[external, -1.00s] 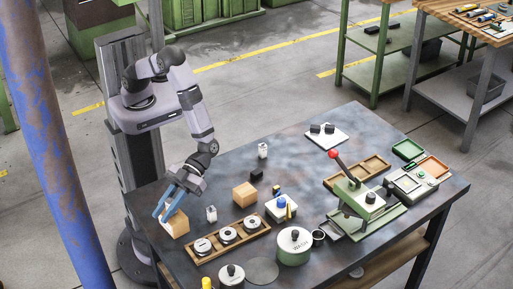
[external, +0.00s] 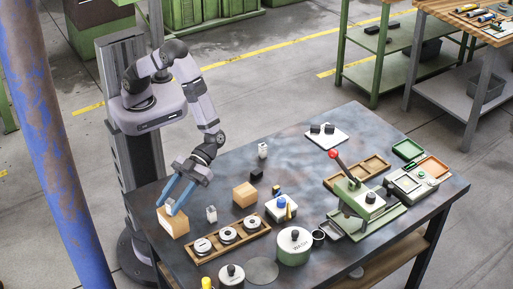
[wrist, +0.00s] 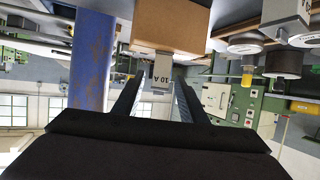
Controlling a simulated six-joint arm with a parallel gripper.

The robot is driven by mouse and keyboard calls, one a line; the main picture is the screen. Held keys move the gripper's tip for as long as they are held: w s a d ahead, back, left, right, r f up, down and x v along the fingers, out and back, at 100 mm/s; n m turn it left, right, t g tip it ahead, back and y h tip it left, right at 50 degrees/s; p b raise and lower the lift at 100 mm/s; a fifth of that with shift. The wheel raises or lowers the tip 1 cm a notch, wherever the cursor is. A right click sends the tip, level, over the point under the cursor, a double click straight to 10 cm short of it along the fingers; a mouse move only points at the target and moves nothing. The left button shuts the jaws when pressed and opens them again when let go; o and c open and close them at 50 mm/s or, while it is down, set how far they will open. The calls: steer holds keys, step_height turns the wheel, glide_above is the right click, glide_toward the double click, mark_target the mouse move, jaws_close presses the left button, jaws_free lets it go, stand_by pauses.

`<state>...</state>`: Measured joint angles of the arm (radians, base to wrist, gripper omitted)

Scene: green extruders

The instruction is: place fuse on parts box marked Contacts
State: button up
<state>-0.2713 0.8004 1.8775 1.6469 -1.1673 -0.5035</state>
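A small wooden box (external: 176,225) with a pale label stands at the table's near left corner; I cannot read its marking. A grey and white fuse (external: 170,205) is on its top. In the wrist view the fuse, with a "10 A" label (wrist: 160,81), appears against the box (wrist: 170,25). My gripper (external: 171,202) is tilted down over the box. Its blue fingers are apart, on either side of the fuse, with a visible gap in the wrist view (wrist: 158,92). The fingertips partly hide the fuse in the external view.
Another fuse (external: 211,214) stands right of the box, and one (external: 263,150) farther back. A second wooden box (external: 244,194), a wooden tray with round parts (external: 200,256), a green canister (external: 294,249) and a lever press (external: 352,194) occupy the table. The back left area is mostly clear.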

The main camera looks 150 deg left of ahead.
steer(key=w+a+r+n+t+y, duration=0.1)
steer(key=a+r+n+t+y, duration=0.1)
steer(key=a+n+y, duration=0.35)
steer(key=w+a+r+n+t+y, duration=0.1)
steer(key=a+r+n+t+y, duration=0.15)
steer(key=a+y, duration=0.65)
steer(key=s+d+f+n+g, duration=0.1)
steer(key=s+g, duration=0.2)
steer(key=s, duration=0.6)
steer(key=s+d+f+n+g+h, duration=0.1)
steer(key=s+n+g, duration=0.1)
steer(key=s, duration=0.7)
steer(key=s+d+f+n+g+h, duration=0.1)
steer(key=s+g, duration=0.4)
steer(key=s, duration=0.5)
steer(key=shift+d+f+n+b, duration=0.4)
steer(key=shift+d+f+n, duration=0.1)
steer(key=shift+f+n, duration=0.15)
